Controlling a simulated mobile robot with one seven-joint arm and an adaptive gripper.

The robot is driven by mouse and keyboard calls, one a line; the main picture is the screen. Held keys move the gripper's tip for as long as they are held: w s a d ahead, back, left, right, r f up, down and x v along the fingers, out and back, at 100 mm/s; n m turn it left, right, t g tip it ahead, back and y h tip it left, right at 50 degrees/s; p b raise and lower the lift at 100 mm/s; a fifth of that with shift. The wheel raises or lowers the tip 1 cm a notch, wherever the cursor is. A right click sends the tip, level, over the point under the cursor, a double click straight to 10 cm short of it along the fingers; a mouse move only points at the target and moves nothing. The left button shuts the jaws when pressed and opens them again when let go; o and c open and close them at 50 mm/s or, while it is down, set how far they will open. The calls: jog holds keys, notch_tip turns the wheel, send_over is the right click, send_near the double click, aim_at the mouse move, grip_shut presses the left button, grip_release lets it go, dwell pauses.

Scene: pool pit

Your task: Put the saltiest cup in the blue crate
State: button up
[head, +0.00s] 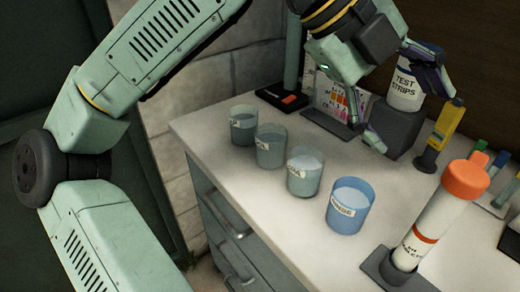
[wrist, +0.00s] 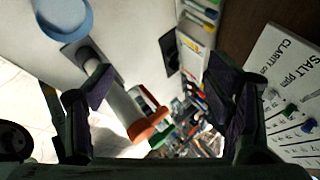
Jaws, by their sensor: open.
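Three grey translucent cups with white labels stand in a slanting row on the counter in the head view: a back one (head: 243,128), a middle one (head: 270,150) and a front one (head: 304,178). The labels are too small to read surely. A blue cup (head: 349,211) labelled RINSE stands in front of them. My gripper (head: 408,112) is open and empty, right of the cups, its fingers near the TEST STRIPS bottle. In the wrist view my gripper (wrist: 162,85) has its fingers spread. The blue crate is not in view.
The TEST STRIPS bottle (head: 405,82) is by a dark block (head: 397,128). A yellow tool (head: 441,132) and an orange-capped tube (head: 434,222) stand on the right. A SALT and CLARITY board (wrist: 290,95) shows in the wrist view. The counter's (head: 255,240) left front edge is clear.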

jog(key=w+a+f+n+t+y, duration=0.1)
jog(key=w+a+f+n+y, duration=0.3)
jog(key=w+f+n+y, duration=0.1)
jog(key=n+y, duration=0.4)
send_over(305, 170)
jog(key=w, duration=0.3)
notch_tip(305, 170, down, 2)
jog(key=shift+t, duration=0.4)
jog(key=f, duration=0.4)
jog(key=shift+s+d+f, duration=0.2)
jog(key=shift+d+f, duration=0.15)
jog(key=shift+f, duration=0.05)
jog(key=shift+w+d+f+p, duration=0.1)
jog(key=shift+f+p, duration=0.45)
jog(key=shift+f, duration=0.85)
jog(key=shift+w+d+f+p, duration=0.1)
jog(key=shift+f+p, duration=0.4)
jog(key=shift+f, duration=0.9)
jog(key=c, duration=1.5)
jog(key=shift+r, duration=0.1)
jog(key=shift+r, duration=0.1)
